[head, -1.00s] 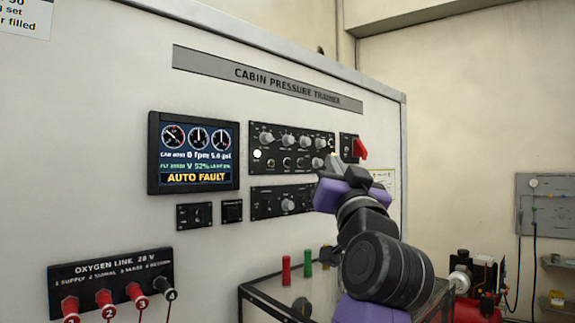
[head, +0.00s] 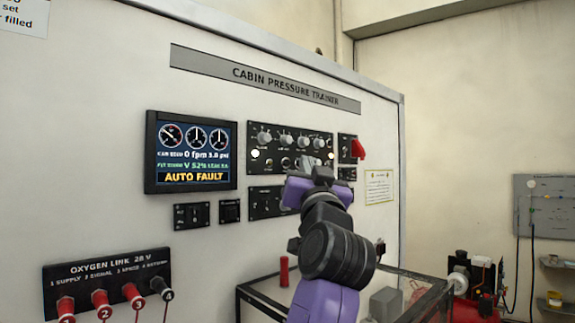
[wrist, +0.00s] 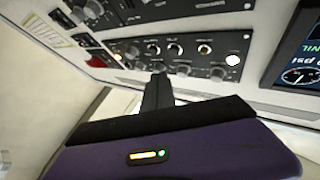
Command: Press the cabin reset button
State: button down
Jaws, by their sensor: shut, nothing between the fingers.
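My gripper (head: 322,174) is raised in front of the upper control panel (head: 262,132) of the cabin pressure trainer. Its narrow fingers (wrist: 158,82) are shut and empty, pointing at the panel's row of knobs in the wrist view. I cannot tell whether the tips touch the panel. A round white light or button (head: 255,154) shows at that panel's left, and also in the wrist view (wrist: 232,60). The lower panel (head: 262,203) is partly hidden by my arm. A small square black control (head: 230,211) sits to its left. The labels are too small to tell which control is cabin reset.
A display (head: 192,152) reads AUTO FAULT. A red guarded switch (head: 357,149) stands out right of the upper panel. Red plugs (head: 100,300) project from the oxygen link block at lower left. A framed table (head: 262,294) stands below my arm.

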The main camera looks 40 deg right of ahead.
jog(key=shift+w, duration=1.2)
jog(key=shift+w, duration=0.1)
dwell(1.1)
jog(key=shift+w, duration=0.3)
jog(key=shift+w+a, duration=0.1)
jog(key=shift+w, duration=0.4)
dwell(1.0)
jog(key=shift+s, duration=0.8)
jog(key=shift+s, duration=2.55)
